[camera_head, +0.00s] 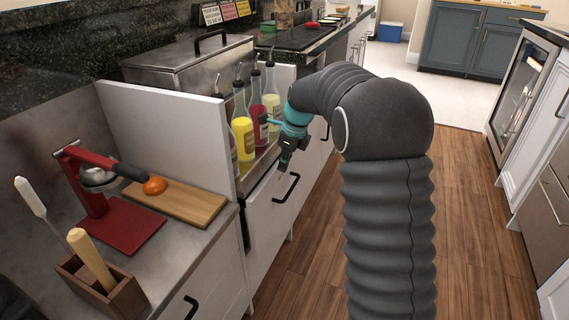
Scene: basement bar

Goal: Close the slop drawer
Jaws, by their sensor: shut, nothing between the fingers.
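A white drawer front (268,222) with a black bar handle (287,187) is in the lower middle of the head view, under a row of bottles. A dark gap shows along its left edge, and it seems to stand out a little from the cabinet. I cannot read a label that marks it as the slop drawer. My gripper (285,164) is shut and empty, pointing down at the drawer's upper edge just above the handle. I cannot tell whether it touches the drawer. My grey-sleeved arm hides what lies behind it at the right.
Several pourer bottles (243,132) stand close to my gripper, beside a white panel (165,128). A red citrus press (105,205), a wooden board (178,201) and a wooden tool box (103,288) are on the left counter. The wooden floor (476,235) is clear at right.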

